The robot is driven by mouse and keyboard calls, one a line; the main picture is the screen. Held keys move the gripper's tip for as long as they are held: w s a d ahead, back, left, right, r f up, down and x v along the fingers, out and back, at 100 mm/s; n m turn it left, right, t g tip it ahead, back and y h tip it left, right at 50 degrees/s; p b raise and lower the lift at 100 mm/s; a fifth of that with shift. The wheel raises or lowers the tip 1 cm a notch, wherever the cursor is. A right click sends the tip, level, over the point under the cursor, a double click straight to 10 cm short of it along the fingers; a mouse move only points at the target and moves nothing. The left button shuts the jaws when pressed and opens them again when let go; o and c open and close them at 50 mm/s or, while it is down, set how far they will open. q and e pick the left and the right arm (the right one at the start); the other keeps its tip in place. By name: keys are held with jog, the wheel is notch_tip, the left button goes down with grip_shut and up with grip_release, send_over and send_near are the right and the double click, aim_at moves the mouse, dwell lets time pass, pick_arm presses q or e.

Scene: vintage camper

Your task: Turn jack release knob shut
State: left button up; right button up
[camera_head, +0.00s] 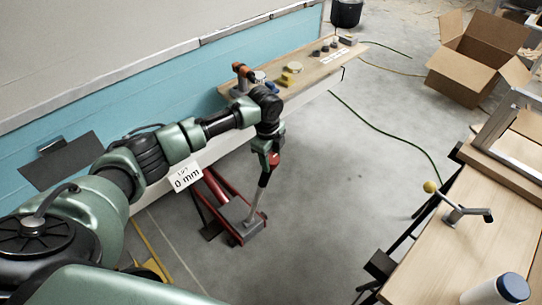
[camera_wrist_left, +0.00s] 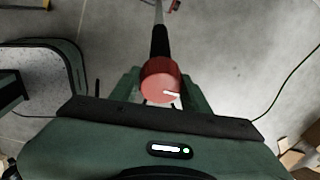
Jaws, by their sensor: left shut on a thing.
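The red jack release knob (camera_wrist_left: 158,76), with a white mark on its face, sits at the top of the jack handle. It also shows in the head view (camera_head: 274,160). My left gripper (camera_wrist_left: 163,92) is shut on the knob, with one green finger on each side. In the head view the left gripper (camera_head: 269,147) points down at the top of the handle. The handle (camera_head: 261,197) has a black grip and a metal rod, and slants down to the red floor jack (camera_head: 212,190) beside the camper. My right gripper is not in view.
A white card reading "0 mm" (camera_head: 186,178) stands near the jack. A wooden shelf (camera_head: 318,70) with small parts runs along the blue camper side (camera_head: 115,120). A wooden bench (camera_head: 425,270) is at right, an open carton (camera_head: 475,60) behind. The grey floor between is mostly clear, apart from a green hose (camera_head: 395,133).

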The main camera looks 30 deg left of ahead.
pick_arm(q)
jog(key=n+t+p, duration=0.1)
jog(key=n+p, duration=0.3)
jog(key=n+y+p, duration=0.1)
jog(key=n+p, duration=0.3)
jog(key=p, duration=0.1)
jog(key=shift+s+d+r+t, duration=0.15)
jog(key=shift+r+t, duration=0.05)
jog(key=shift+t, duration=0.2)
jog(key=n+y+p, duration=0.1)
jog(key=n+p, duration=0.2)
jog(key=n, duration=0.1)
jog(key=shift+f+n+t, duration=0.1)
jog(key=shift+n+t, duration=0.2)
jog(key=shift+n, duration=0.1)
jog(key=shift+f+n+y+p, duration=0.1)
jog(key=shift+n+y+p, duration=0.65)
jog(key=shift+n, duration=1.35)
jog(key=o, duration=1.4)
jog(key=shift+c, duration=0.2)
jog(key=v, duration=0.7)
jog(key=shift+r, duration=0.35)
jog(key=shift+s, duration=0.15)
